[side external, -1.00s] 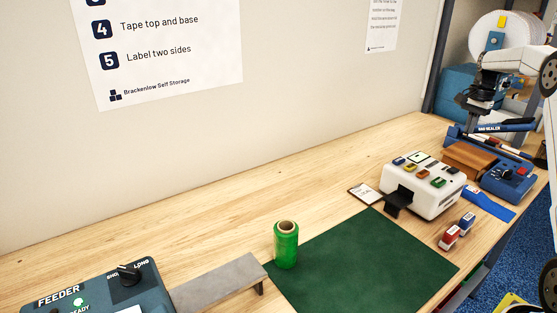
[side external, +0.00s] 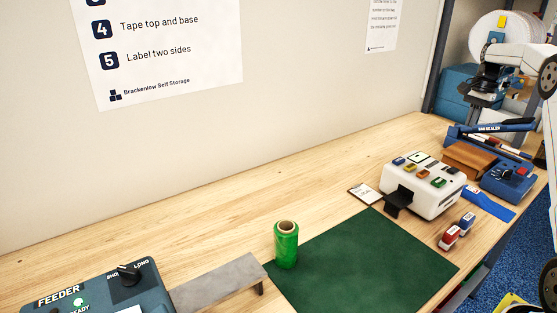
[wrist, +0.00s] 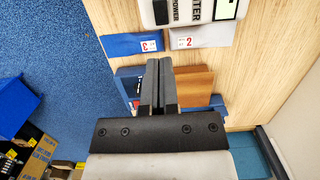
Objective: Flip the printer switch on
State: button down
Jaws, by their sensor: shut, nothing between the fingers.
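The label printer (side external: 436,186) is a white box with coloured buttons on top, at the right of the bench in the side view. In the wrist view its edge (wrist: 192,12) shows at the top, with part of its name and the word POWER. A small dark part (wrist: 160,12) beside that word looks like the switch; its position cannot be told. My gripper (wrist: 158,62) is shut and empty, with its fingertips short of the printer in the picture. In the side view my gripper (side external: 484,98) is raised above the bag sealer area, beyond the printer.
A blue bag sealer (side external: 510,182) and a brown block (wrist: 195,85) lie beneath my gripper. Blue and white labelled pieces (wrist: 132,44) lie between it and the printer. Bench behind is clear.

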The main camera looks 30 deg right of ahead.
aim_at(452, 170)
jog(key=shift+f, duration=0.15)
jog(key=f, duration=0.4)
jog(key=a+f, duration=0.1)
jog(key=f, duration=0.4)
jog(key=a+f, duration=0.1)
jog(key=f, duration=0.3)
jog(key=shift+f, duration=0.3)
dwell(0.4)
jog(key=shift+a+f+h, duration=0.15)
jog(key=shift+f+h, duration=0.15)
jog(key=shift+h, duration=0.1)
jog(key=shift+f, duration=0.1)
